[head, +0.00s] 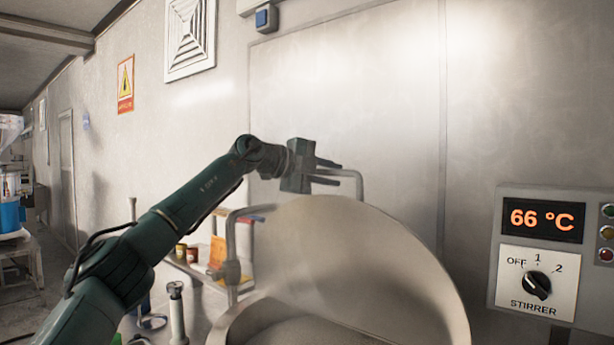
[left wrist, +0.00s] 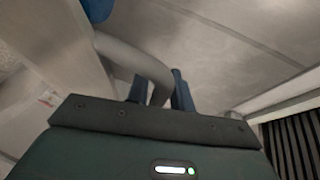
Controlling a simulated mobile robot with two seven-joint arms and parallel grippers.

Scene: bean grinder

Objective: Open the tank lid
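The tank (head: 262,318) stands at the bottom centre of the head view. Its round metal lid (head: 365,255) is tilted up, with a gap between it and the tank rim. A bent tube handle (head: 352,175) rises from behind the lid. My left gripper (head: 332,175) is at the top of this handle, its fingers pointing right, above the lid. In the left wrist view the handle tube (left wrist: 135,60) runs down between the two fingers (left wrist: 159,92), which lie close on both sides of it. The contact itself is partly hidden. My right gripper is not in view.
A control panel (head: 595,290) with a 66 °C display and a stirrer knob (head: 537,285) is at the right. A low bench with small jars (head: 187,254) is behind the tank on the left. A metal wall (head: 350,90) is close behind.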

